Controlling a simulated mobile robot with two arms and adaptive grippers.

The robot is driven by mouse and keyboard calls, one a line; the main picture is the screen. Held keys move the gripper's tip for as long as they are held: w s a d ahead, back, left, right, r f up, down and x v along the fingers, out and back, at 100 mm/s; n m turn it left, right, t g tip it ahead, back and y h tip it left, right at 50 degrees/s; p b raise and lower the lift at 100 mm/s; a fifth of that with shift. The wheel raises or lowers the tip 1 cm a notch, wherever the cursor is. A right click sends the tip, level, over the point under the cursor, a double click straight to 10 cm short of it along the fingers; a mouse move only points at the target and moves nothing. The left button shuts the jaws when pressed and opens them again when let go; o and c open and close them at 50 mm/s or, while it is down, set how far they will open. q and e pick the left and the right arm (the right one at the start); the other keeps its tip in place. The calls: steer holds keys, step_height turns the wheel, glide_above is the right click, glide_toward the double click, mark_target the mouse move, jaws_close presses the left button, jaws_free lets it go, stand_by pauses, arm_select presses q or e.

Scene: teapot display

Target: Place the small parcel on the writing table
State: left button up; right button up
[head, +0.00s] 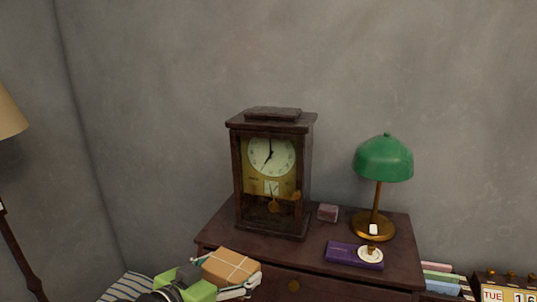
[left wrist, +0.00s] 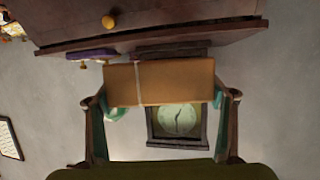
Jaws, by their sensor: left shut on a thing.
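The small parcel (head: 231,266) is a brown paper box tied with white string. In the head view it is low, left of centre, in front of the writing table's left front part. My left gripper (head: 222,281) is shut on it; in the left wrist view the parcel (left wrist: 175,82) spans between the two fingers (left wrist: 160,104). The writing table (head: 335,279) is dark wood with a drawer knob, and its top shows behind the parcel. In the left wrist view the table (left wrist: 170,28) appears upside down along the top. My right gripper is not in view.
A tall pendulum clock (head: 272,170) stands on the table's left. A green lamp (head: 383,160), a small pinkish box (head: 328,212), a purple case (head: 340,253) and a white round item (head: 370,255) occupy the right. Bare tabletop shows before the clock.

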arm_select(q)
steer(key=s+a+f+m+g+h, duration=0.2)
steer(key=s+a+m+g+h, duration=0.25)
steer(key=s+a, duration=0.95)
steer(key=w+d+n+t+y, duration=0.1)
steer(key=w+d, duration=0.3)
steer(key=w+d+r+n+t+y, duration=0.1)
steer(key=w+d+t, duration=0.1)
steer(key=w+d, duration=0.3)
steer(key=w+d+r+n+t+y, duration=0.1)
steer(key=w+d+n+y, duration=0.1)
steer(key=w+d, duration=0.2)
steer(key=shift+w+d+r+t, duration=0.15)
steer(key=shift+w+d+t, duration=0.2)
steer(key=shift+d, duration=0.3)
steer(key=w+d+r+n+t+y, duration=0.1)
steer(key=w+d+r+n+y, duration=0.1)
steer(key=d+r, duration=0.2)
step_height(320, 180, up, 4)
steer(key=shift+w+d+f+n+y, duration=0.25)
steer(key=shift+w+d+n+y, duration=0.1)
steer(key=shift+w, duration=0.1)
